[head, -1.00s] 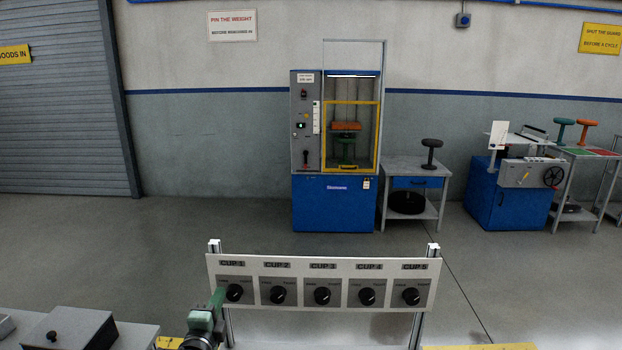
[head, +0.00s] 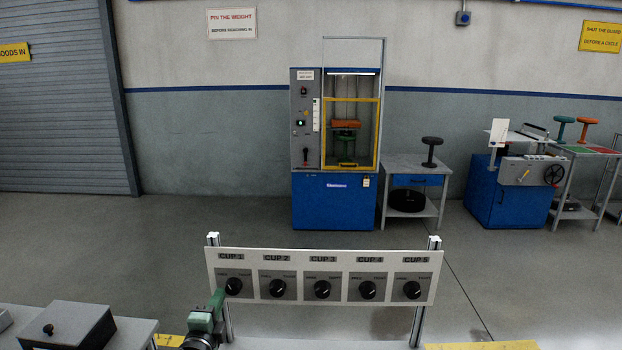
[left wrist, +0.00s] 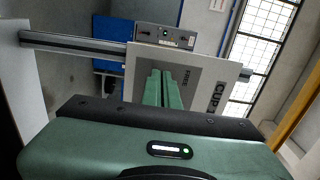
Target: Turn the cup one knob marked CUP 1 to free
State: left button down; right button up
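The CUP 1 knob (head: 233,286) is a round black knob at the left end of a white panel (head: 322,302), under the CUP 1 label. FREE stands at its upper left and TIGHT at its upper right. My left gripper (head: 218,297) is just left of this knob in the head view. In the left wrist view, its green fingers (left wrist: 165,88) lie close together in front of the panel, beside the word FREE. The knob does not show there; whether the fingers touch it cannot be told. My right gripper is not in view.
Several similar knobs, such as the CUP 2 knob (head: 277,288), run rightward along the panel, which stands on metal posts. A dark box (head: 70,327) sits on a grey table at the lower left. A blue test machine (head: 334,202) stands behind, across open floor.

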pick_arm(q)
jog(key=shift+d+f, duration=0.15)
jog(key=shift+d, duration=0.15)
jog(key=s+a+p, duration=0.1)
jog(key=s, duration=0.5)
jog(key=shift+f, duration=0.15)
dwell(0.4)
